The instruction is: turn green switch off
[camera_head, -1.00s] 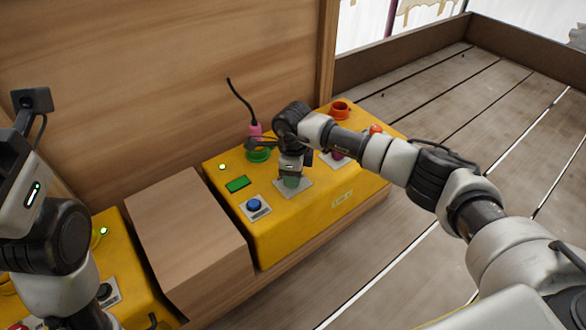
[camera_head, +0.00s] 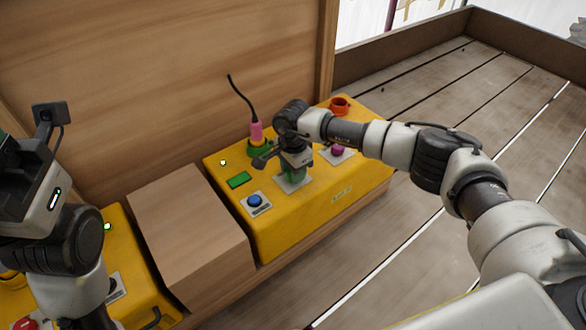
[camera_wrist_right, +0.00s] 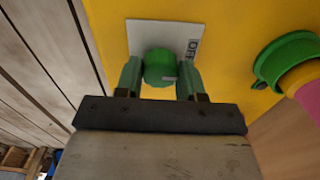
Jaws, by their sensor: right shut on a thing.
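The green switch (camera_wrist_right: 158,67) is a round green knob on a white plate, on the front yellow control box (camera_head: 350,200). The plate carries the word OFF at its right edge in the right wrist view. My right gripper (camera_wrist_right: 160,78) has one green finger pad on each side of the knob and is shut on it. In the head view my right gripper (camera_head: 295,172) covers most of the knob, and the plate (camera_head: 290,185) shows beneath. My left gripper (camera_head: 30,190) is at the left edge; its fingers are not visible.
Near the switch are a blue button (camera_head: 254,201), a pink plug with a black cable (camera_head: 257,132) in a green socket, a magenta knob (camera_head: 338,150) and an orange-red ring (camera_head: 340,105). A wooden block (camera_head: 190,225) stands left of the box. A wooden wall rises behind.

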